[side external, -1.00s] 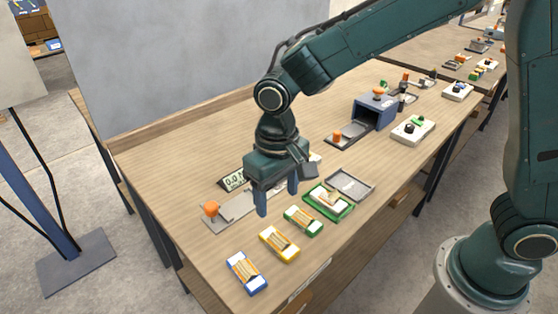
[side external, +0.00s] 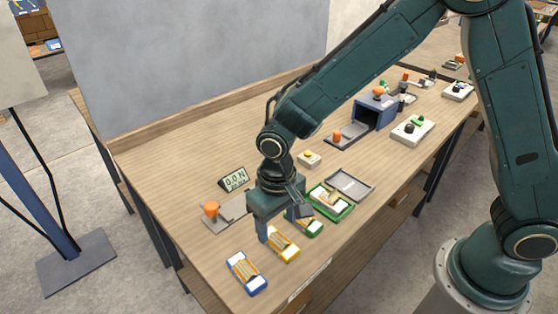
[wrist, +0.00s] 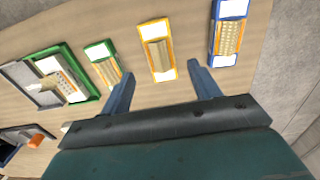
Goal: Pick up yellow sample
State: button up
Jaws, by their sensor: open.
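The yellow sample (side external: 283,246) is a small yellow-edged piece with white ends and a tan, ribbed middle. It lies on the table between the blue sample (side external: 247,273) and the green sample (side external: 309,226). In the wrist view the yellow sample (wrist: 158,52) shows whole, ahead of my gripper (wrist: 160,82) and between the lines of its two blue fingers. My gripper is open and empty. In the side view my gripper (side external: 282,229) hangs over the yellow sample, hiding part of it and of the green sample.
A green tray (side external: 346,211) holding a piece and a grey tray (side external: 350,186) lie to the right. A scale with an orange knob (side external: 211,209) and a display (side external: 233,179) stands to the left. A blue box machine (side external: 374,111) is farther back.

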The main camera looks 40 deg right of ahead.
aim_at(277, 236)
jog(key=shift+a+f, duration=0.1)
jog(key=shift+f, duration=2.15)
jog(key=shift+c, duration=0.4)
jog(key=c, duration=1)
